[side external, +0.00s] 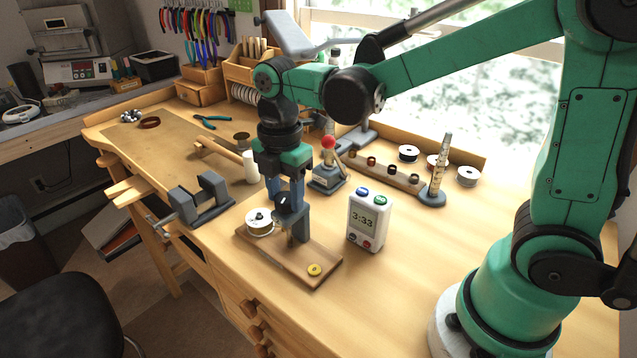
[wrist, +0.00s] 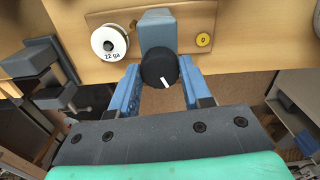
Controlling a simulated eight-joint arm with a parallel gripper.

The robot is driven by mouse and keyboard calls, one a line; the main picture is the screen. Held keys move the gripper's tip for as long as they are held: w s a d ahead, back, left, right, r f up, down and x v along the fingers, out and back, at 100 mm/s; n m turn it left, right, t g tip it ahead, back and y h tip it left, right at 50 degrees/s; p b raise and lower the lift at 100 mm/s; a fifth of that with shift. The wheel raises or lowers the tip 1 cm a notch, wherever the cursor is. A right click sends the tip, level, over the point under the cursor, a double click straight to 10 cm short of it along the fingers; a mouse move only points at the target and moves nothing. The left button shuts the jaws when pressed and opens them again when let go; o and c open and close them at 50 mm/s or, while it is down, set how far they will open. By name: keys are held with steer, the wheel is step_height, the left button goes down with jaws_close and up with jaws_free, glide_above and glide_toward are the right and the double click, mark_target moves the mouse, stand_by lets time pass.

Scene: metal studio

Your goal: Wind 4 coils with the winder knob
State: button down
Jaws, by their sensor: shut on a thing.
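The winder stands on a wooden base (side external: 318,262) on the bench, with a blue-grey post (wrist: 156,25) in its middle. Its black round knob (wrist: 158,68) faces the wrist camera; the white mark on it points down and slightly right. My gripper (wrist: 160,76) has its two blue fingers on either side of the knob and is shut on it. A white wire spool (wrist: 109,41) marked "22 ga" sits left of the post. A yellow disc (wrist: 204,40) to the right reads 0.
A white timer (side external: 369,220) showing 3:33 stands close to the right of the winder. A grey vise (side external: 200,199) is on the left. Behind are a red-knobbed device (side external: 328,172), a wooden peg rack (side external: 386,172) and a tapered mandrel (side external: 439,172).

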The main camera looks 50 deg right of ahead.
steer(key=m, duration=0.5)
steer(key=shift+m, duration=0.3)
steer(key=m, duration=1.3)
steer(key=shift+m, duration=0.3)
steer(key=m, duration=1.3)
steer(key=shift+m, duration=2.5)
